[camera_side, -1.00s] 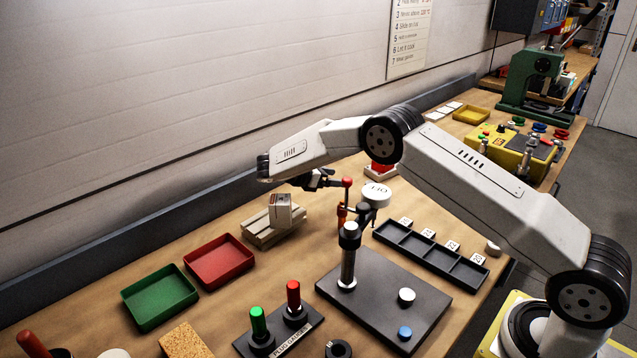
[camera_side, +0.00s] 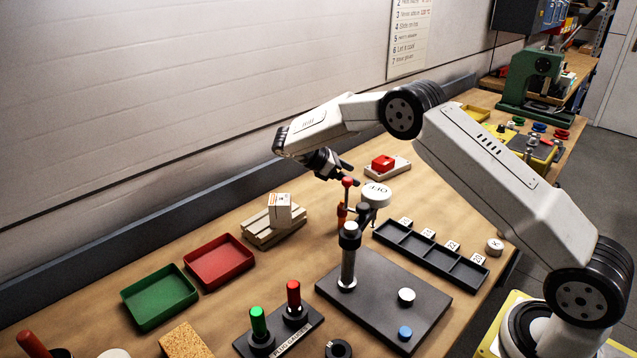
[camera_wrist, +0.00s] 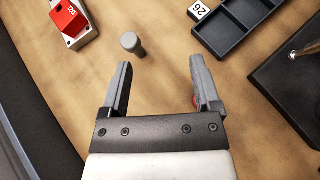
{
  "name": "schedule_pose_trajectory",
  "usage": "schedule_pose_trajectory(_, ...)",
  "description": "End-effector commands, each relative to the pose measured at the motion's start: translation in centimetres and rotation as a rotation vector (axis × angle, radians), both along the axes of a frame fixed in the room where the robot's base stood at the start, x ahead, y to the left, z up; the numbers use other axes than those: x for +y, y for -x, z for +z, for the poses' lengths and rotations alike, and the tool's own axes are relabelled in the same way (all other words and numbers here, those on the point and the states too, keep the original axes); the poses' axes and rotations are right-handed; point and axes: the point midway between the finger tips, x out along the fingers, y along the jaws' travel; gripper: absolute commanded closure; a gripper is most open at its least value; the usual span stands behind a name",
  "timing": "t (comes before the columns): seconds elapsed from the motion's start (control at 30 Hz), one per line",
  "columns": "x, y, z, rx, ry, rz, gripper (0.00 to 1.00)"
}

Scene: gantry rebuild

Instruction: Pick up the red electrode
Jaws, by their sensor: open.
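I cannot tell for certain which red thing is the electrode. A red block (camera_side: 383,162) with a printed number sits on a white base (camera_side: 401,166) beyond my gripper; in the wrist view the block (camera_wrist: 67,18) is at the upper left. A red-topped plug (camera_side: 293,296) stands upright beside a green-topped one (camera_side: 258,321) on a dark labelled stand in the foreground. My gripper (camera_side: 346,174) is above the table, near a red-knobbed clamp (camera_side: 342,214). In the wrist view my gripper (camera_wrist: 160,62) has its fingers wide apart with nothing between them.
A grey upright pin (camera_wrist: 130,42) stands ahead of my fingers in the wrist view. A dark compartment tray (camera_side: 430,252) and a dark plate with a post (camera_side: 348,262) lie on the right. A red tray (camera_side: 219,261) and green tray (camera_side: 160,297) lie on the left.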

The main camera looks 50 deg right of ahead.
Motion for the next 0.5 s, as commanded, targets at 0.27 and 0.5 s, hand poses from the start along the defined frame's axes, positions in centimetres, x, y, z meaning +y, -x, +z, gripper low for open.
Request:
schedule_pose_trajectory(0.27, -0.5, 4.2, -2.7, -0.154, -0.130, -0.463, 0.20)
schedule_pose_trajectory(0.5, 0.5, 6.6, -3.9, -0.240, -0.201, -0.912, 0.20)
